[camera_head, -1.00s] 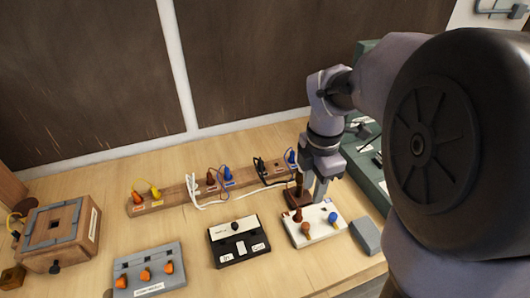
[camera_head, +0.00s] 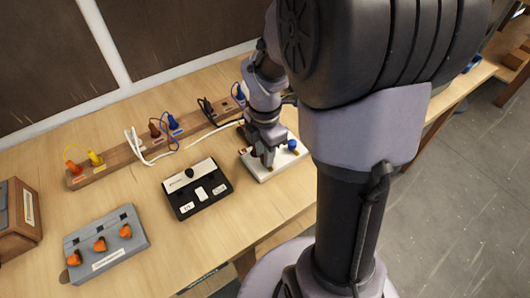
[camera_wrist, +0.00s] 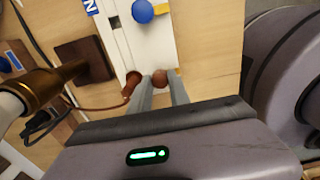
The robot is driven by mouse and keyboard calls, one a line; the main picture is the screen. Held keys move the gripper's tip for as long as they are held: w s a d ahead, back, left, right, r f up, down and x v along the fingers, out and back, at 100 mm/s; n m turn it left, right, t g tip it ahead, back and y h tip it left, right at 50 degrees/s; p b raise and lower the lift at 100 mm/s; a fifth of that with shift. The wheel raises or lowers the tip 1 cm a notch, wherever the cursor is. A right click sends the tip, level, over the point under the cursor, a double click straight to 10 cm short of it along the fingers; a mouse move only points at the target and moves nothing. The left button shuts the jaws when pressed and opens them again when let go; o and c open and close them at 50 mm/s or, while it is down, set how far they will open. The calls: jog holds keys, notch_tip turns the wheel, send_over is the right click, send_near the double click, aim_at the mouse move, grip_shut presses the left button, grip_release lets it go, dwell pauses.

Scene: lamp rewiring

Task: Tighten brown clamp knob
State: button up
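The white terminal block (camera_head: 288,161) lies at the table's front right, partly behind my gripper (camera_head: 268,160). In the wrist view, the brown clamp knob (camera_wrist: 159,78) is a small round brown head at the end of the white block (camera_wrist: 150,45). My gripper (camera_wrist: 160,85) points at it, with its two grey fingers apart, one on either side of the knob. I cannot see contact with the knob. A brown wire end (camera_wrist: 131,83) sits just left of the fingers. A blue knob (camera_wrist: 142,11) stands farther along the block; it also shows in the head view (camera_head: 292,144).
A black-and-white switch box (camera_head: 197,190) lies left of the block. A grey box with orange knobs (camera_head: 105,243) is farther left. A wooden strip with coloured plugs (camera_head: 120,160) runs behind. A brass-coloured cylinder (camera_wrist: 55,85) and cords crowd the wrist view's left.

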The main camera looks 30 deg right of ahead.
grip_shut()
